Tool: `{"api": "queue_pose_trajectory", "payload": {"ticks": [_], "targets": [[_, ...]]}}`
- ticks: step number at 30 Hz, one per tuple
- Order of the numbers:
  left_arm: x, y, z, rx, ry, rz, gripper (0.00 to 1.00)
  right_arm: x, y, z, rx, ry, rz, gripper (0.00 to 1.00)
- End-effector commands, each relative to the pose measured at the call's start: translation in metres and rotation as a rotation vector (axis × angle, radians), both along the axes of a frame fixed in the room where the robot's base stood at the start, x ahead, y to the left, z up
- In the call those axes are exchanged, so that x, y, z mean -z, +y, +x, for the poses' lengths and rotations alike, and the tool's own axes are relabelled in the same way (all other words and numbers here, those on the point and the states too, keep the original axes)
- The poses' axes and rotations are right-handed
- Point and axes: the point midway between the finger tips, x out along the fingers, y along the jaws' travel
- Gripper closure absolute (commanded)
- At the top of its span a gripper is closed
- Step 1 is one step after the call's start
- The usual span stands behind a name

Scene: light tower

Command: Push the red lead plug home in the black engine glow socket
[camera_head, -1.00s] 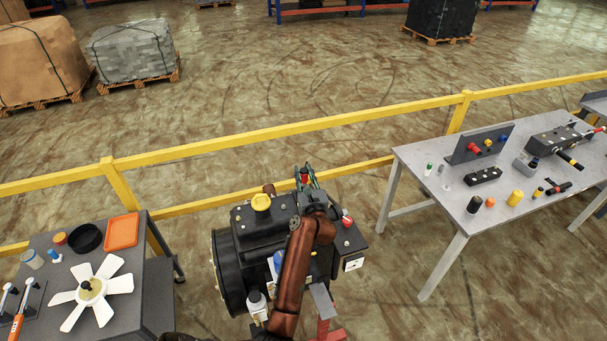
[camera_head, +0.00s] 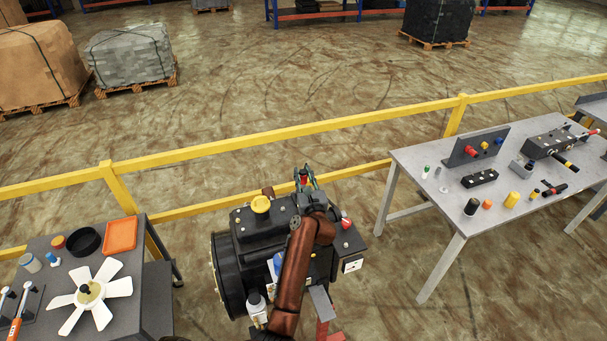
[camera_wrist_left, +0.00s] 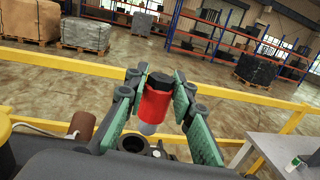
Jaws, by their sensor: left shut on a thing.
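My left gripper (camera_wrist_left: 157,100) is shut on the red lead plug (camera_wrist_left: 155,103), with a green pad on each side of it. The plug has a dark top and a grey lower end, and looks roughly upright. In the left wrist view its grey end is just above, or at, a black round socket (camera_wrist_left: 133,142) on the engine; I cannot tell whether they touch. In the head view the left gripper (camera_head: 306,178) is at the far edge of the black engine (camera_head: 262,232), and my arm hides part of the engine. My right gripper is not in view.
A yellow rail (camera_head: 240,135) runs behind the engine. A grey table (camera_head: 440,236) with plugs and tools stands at the right. A dark cart (camera_head: 157,290) with a white fan (camera_head: 95,297) and an orange tray (camera_head: 120,235) stands at the left.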

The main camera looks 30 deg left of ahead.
Motion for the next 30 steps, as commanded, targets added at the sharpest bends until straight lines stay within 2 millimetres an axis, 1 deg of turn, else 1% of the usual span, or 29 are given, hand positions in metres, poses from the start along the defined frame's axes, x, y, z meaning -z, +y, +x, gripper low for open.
{"api": "queue_pose_trajectory", "payload": {"ticks": [6, 9, 21, 30], "targets": [[-0.001, 0.000, -0.006, 0.001, -0.005, 0.000, 1.00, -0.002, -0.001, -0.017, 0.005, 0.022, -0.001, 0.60], [0.000, 0.000, -0.009, 0.000, -0.007, 0.000, 1.00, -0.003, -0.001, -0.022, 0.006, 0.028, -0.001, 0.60], [0.000, -0.001, -0.020, 0.001, -0.015, -0.001, 1.00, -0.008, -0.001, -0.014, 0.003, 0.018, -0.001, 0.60], [0.000, -0.001, -0.020, 0.001, -0.016, -0.001, 1.00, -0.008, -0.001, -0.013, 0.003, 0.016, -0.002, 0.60]]}}
